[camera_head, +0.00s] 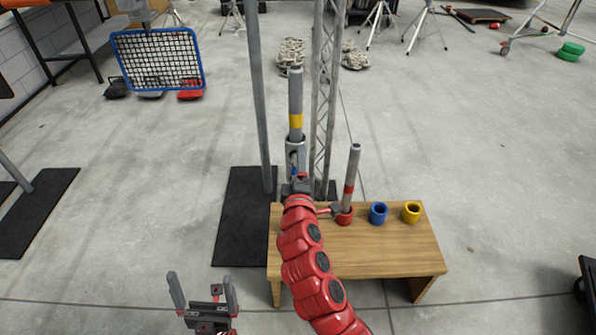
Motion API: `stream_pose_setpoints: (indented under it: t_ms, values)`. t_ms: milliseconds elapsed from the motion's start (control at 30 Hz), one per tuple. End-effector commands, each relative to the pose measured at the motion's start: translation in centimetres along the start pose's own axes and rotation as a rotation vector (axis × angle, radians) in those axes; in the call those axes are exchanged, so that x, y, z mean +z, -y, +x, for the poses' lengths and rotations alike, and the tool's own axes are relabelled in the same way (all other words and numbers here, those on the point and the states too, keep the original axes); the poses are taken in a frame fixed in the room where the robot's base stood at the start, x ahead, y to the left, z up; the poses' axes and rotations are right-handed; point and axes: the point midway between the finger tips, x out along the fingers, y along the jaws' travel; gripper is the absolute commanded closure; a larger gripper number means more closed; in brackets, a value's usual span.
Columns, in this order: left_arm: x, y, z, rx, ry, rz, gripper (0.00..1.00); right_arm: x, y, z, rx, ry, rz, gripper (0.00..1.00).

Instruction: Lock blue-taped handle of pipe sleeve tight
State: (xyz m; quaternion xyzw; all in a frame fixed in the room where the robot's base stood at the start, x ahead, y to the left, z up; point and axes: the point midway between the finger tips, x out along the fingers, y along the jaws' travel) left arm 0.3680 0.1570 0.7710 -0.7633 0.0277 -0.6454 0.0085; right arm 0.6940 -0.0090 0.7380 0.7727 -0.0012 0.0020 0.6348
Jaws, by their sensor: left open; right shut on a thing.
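A grey pipe with a yellow band (295,121) stands upright in a grey pipe sleeve (294,147) beside the tall metal pole. A small patch of blue tape on the handle (293,171) shows just below the sleeve, at my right gripper. My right gripper (297,183) is shut on this blue-taped handle; its fingers and my red arm hide most of the handle. Whether the handle lies flat against the sleeve cannot be told. My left gripper (202,286) is open and empty, low at the left of the bench, well apart from the sleeve.
A wooden bench (400,248) carries a red cup (343,217) with a red-banded pipe (351,180) leaning in it, a blue cup (378,213) and a yellow cup (411,211). A metal pole (258,100) and lattice truss (322,95) rise behind.

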Motion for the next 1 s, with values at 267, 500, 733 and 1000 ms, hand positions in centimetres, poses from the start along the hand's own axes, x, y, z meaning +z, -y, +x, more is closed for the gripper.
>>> stream_pose_setpoints:
  t_ms: [267,500,733,1000]
  values:
    - [0.5,-0.1,-3.0,0.000,0.000,0.000,0.00,0.1,0.7,0.1,0.000,0.002,0.266,0.81]
    - [0.9,-0.2,-5.0,0.000,0.000,0.000,0.00,0.1,0.8,0.0,0.000,0.003,0.494,0.81]
    - [1.2,-0.3,-7.0,0.000,0.000,0.000,0.00,0.0,0.8,0.0,0.002,0.002,0.711,0.81]
    - [1.5,-0.4,-8.8,0.000,0.000,0.000,0.00,-0.2,0.8,0.1,0.002,0.000,0.946,0.81]
